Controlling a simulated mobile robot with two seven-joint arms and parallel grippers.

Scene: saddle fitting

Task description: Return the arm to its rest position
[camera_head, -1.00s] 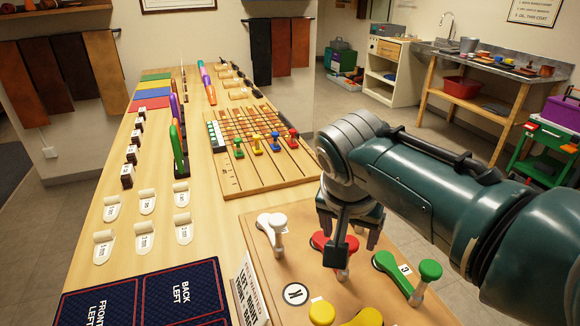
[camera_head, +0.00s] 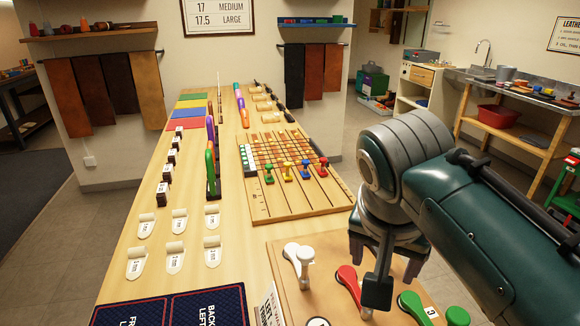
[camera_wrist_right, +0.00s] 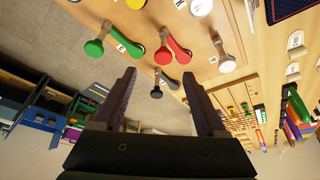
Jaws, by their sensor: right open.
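My right arm comes in from the right in the head view, and its gripper (camera_head: 388,262) hangs above the right front part of the workbench. The gripper appears apart from the levers. My left gripper is not in view.
A wooden board with a grid and coloured pegs (camera_head: 262,205) lies left of the gripper. White tags (camera_head: 180,219) and dark blue mats (camera_head: 210,306) lie farther left. A sink counter (camera_head: 515,92) with a red tub (camera_head: 498,116) stands at the back right, across open floor.

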